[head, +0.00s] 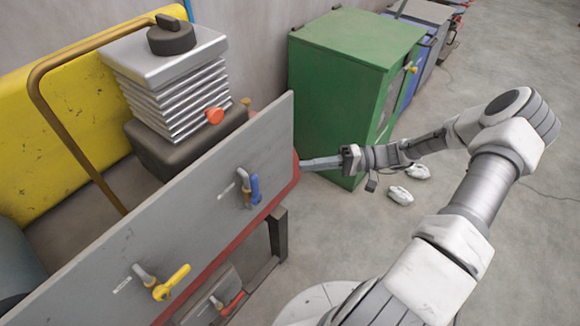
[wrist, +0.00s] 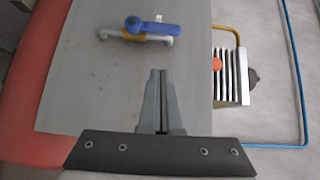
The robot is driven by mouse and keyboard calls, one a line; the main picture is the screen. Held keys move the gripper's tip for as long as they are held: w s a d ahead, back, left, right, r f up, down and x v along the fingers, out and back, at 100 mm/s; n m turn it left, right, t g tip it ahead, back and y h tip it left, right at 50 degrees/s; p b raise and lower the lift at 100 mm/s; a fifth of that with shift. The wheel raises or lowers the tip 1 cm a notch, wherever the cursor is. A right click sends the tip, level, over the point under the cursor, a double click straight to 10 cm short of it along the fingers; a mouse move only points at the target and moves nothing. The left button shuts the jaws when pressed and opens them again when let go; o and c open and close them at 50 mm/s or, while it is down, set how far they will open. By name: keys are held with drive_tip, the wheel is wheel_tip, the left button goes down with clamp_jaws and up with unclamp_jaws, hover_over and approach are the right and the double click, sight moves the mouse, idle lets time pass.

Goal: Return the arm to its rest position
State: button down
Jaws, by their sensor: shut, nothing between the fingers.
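My arm reaches in from the lower right of the head view and bends back toward the grey panel. My gripper (head: 309,164) is at the right end of the grey panel (head: 110,262), and I cannot tell whether it touches. In the wrist view my gripper (wrist: 161,74) has its two fingers together with nothing between them. The blue-handled valve (head: 252,188) is on the panel to the left of the gripper in the head view. It also shows beyond the fingertips in the wrist view (wrist: 152,28). The fingers are apart from the valve in that view.
A yellow-handled valve (head: 172,284) is lower left on the panel; a red-handled one (head: 232,304) is below. A ribbed silver stack (head: 170,85) with an orange knob (head: 215,116) stands behind. A green cabinet (head: 345,75) stands beyond the gripper. White objects (head: 401,195) lie on the floor.

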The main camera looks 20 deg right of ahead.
drive_tip(key=shift+s+d, duration=0.15)
drive_tip(key=shift+d, duration=0.55)
drive_tip(key=shift+s+d, duration=0.1)
drive_tip(key=shift+d, duration=0.55)
